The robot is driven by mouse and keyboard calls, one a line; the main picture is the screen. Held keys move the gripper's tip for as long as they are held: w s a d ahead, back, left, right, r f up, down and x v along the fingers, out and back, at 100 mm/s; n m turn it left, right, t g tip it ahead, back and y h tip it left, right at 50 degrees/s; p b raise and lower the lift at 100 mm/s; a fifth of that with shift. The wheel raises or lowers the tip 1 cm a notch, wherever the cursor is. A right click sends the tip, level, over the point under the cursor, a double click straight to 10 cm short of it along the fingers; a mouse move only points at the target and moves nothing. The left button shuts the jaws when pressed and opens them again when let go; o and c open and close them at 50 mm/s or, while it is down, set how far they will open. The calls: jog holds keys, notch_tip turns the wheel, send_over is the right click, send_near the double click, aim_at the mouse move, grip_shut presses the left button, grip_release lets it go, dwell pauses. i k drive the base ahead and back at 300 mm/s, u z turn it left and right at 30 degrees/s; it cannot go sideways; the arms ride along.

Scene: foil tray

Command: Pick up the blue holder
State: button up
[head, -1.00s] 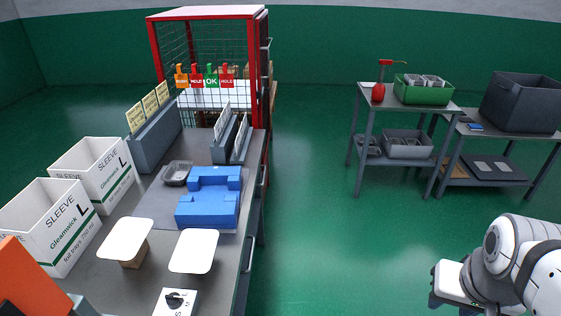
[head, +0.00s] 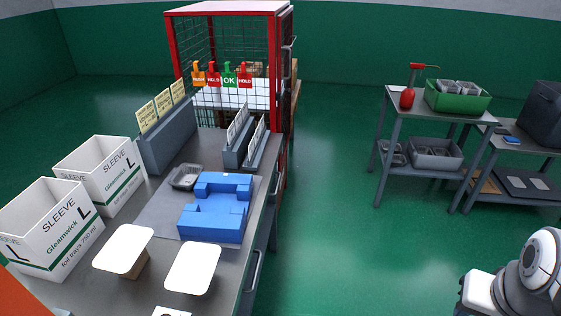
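The blue holder (head: 212,222) is a blocky piece with raised parts and a recess in its middle. It rests on a grey mat (head: 165,222) on the workbench, near the bench's right edge. A small foil tray (head: 186,177) lies just behind and left of it. My gripper is not in view. Only a rounded white and grey part of my arm shows at the lower right, well apart from the bench. Nothing touches the holder from above.
White sleeve boxes (head: 98,174) stand along the bench's left. Two white lidded pieces (head: 192,267) are in front. Grey card racks (head: 167,140) and a red wire cage (head: 232,55) stand behind. A side table (head: 405,113) holds a green bin (head: 457,98). Floor between is clear.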

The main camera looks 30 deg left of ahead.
aim_at(219, 204)
jog(key=z, duration=0.05)
jog(key=i, duration=2.55)
jog(key=u, duration=0.5)
jog(key=k, duration=0.1)
jog(key=u, duration=3.15)
jog(key=i, duration=1)
jog(key=u, duration=0.05)
